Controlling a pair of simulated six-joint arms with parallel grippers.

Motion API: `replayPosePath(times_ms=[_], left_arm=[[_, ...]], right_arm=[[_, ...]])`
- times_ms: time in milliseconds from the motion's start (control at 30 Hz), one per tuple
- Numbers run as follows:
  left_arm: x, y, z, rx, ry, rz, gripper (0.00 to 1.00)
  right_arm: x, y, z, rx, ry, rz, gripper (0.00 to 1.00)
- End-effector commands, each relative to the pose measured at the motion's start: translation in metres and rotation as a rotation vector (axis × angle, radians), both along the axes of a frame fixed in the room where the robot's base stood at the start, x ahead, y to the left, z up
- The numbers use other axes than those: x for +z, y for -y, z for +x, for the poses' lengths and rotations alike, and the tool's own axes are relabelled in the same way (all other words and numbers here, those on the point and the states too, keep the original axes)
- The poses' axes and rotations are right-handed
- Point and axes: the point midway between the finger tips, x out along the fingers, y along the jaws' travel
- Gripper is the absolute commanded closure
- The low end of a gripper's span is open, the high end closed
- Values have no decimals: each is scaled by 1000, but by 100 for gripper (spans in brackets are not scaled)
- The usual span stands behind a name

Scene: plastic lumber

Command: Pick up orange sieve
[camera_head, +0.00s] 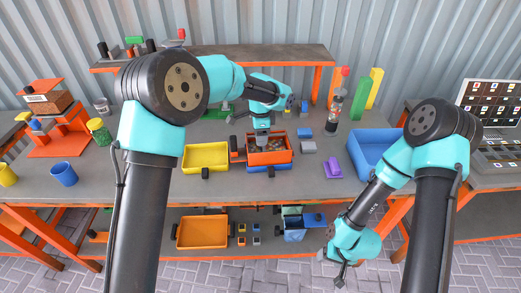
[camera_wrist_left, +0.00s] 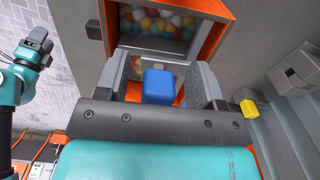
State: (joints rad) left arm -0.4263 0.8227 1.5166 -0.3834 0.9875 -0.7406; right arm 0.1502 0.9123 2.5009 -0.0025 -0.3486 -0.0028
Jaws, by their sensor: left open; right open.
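The orange sieve (camera_head: 272,158) is a box-shaped orange frame resting over a blue tray (camera_head: 268,169) in the middle of the table. In the left wrist view the orange frame (camera_wrist_left: 211,38) holds several red, yellow, white and blue balls. My left gripper (camera_head: 262,135) points down at the sieve's back part and hides some of it. In the left wrist view its fingers (camera_wrist_left: 160,75) are apart, with a blue block (camera_wrist_left: 158,87) showing between them; I cannot tell whether they touch it. My right gripper (camera_head: 340,272) is open and low, in front of the table's front edge.
A yellow tray (camera_head: 206,157) stands left of the sieve. A purple block (camera_head: 331,165) and a blue bin (camera_head: 375,147) are to the right. A raised shelf (camera_head: 215,57) runs along the back. Several small blocks lie near the sieve's right side.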

Motion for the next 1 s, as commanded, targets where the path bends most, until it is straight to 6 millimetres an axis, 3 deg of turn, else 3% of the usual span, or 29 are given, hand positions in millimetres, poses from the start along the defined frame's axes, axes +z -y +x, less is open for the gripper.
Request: replayPosePath(times_ms=[167, 800, 1000], left_arm=[[0, 0, 0, 0, 0, 0, 38], [0, 0, 0, 0, 0, 0, 100], [0, 0, 0, 0, 0, 0, 100]], right_arm=[[0, 0, 0, 0, 0, 0, 39], [0, 0, 0, 0, 0, 0, 39], [0, 0, 0, 0, 0, 0, 39]])
